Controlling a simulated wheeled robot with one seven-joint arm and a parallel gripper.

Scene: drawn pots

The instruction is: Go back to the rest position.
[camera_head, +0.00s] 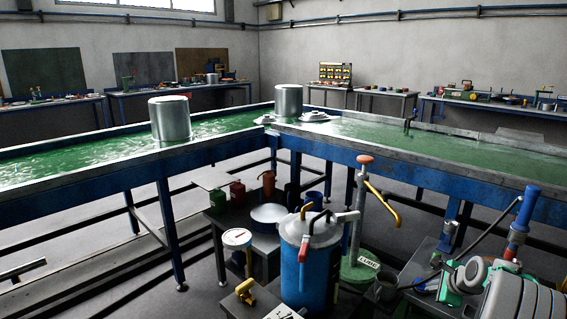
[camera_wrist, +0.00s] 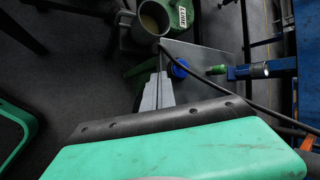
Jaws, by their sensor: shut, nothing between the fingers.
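My gripper (camera_wrist: 160,78) shows in the wrist view as narrow grey fingers, shut with nothing between them, above the dark floor and a grey bench top. In the head view my arm (camera_head: 505,297) is at the lower right, with grey and green parts. The gripper is low there, beside a grey cup-like vessel, and its fingertips are hard to make out. The vessel also shows in the wrist view (camera_wrist: 153,20), ahead of the fingers and apart from them.
Two metal pots (camera_head: 170,119) (camera_head: 289,100) stand on the green-topped blue-framed table (camera_head: 110,181). A blue canister (camera_head: 308,265) with a grey lid stands front centre. A dark cable (camera_wrist: 225,95) crosses near my fingers.

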